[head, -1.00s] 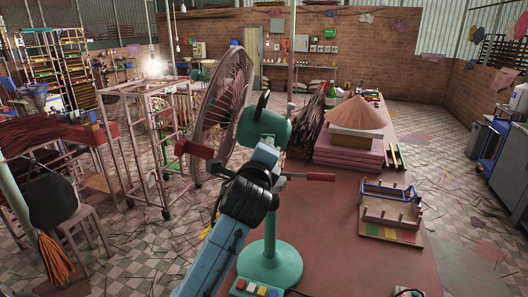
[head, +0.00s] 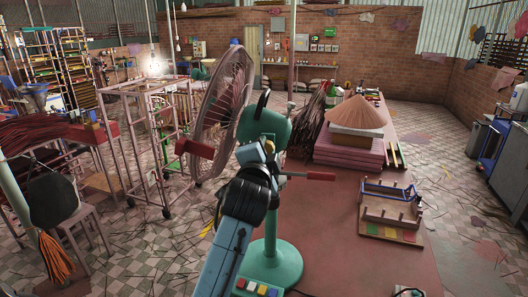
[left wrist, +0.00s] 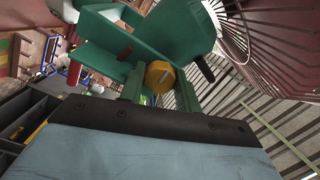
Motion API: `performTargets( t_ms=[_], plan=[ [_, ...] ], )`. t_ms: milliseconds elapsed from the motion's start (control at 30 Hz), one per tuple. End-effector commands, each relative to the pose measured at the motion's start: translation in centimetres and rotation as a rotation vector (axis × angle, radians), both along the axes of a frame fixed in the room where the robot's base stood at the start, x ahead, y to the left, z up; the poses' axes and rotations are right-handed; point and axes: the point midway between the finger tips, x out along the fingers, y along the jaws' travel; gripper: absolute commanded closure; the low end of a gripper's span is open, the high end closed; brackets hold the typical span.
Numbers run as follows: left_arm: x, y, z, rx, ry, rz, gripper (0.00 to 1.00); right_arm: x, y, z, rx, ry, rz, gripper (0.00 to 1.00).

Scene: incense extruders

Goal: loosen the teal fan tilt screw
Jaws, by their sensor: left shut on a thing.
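The teal fan has a motor housing (head: 262,125), a round wire cage (head: 222,100) and a round base (head: 270,262) on the table. It also shows large in the left wrist view (left wrist: 180,35). The yellow tilt screw (left wrist: 160,77) has a pale line on its face and sits between the two fingers of my left gripper (left wrist: 160,92). In the head view the left gripper (head: 266,156) is at the fan's neck, just below the housing. It is shut on the screw; my wrist hides the contact there. My right gripper is not in view.
A red-tipped rod (head: 318,176) sticks out right of the neck. Colored buttons (head: 257,288) are at the base. Pink slabs (head: 348,152) under a powder cone (head: 357,113) and a wooden rack (head: 392,210) stand on the table (head: 335,240). A metal frame trolley (head: 128,150) stands left.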

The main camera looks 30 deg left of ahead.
Motion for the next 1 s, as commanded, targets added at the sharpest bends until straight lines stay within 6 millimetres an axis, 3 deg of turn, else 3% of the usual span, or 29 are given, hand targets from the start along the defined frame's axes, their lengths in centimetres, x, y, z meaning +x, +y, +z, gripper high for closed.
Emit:
performTargets(
  t_ms=[700,733,900,1000],
  plan=[
    [0.03,-0.04,0.03,-0.072,-0.033,-0.002,0.9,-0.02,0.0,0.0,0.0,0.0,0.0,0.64],
    [0.03,-0.04,0.03,-0.072,-0.034,-0.001,0.66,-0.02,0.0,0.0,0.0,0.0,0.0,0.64],
    [0.02,-0.04,0.04,-0.071,-0.033,-0.001,0.45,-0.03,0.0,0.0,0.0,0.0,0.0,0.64],
    [0.01,-0.03,0.02,-0.071,-0.032,-0.001,0.45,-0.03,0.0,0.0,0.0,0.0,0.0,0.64]
  ],
)
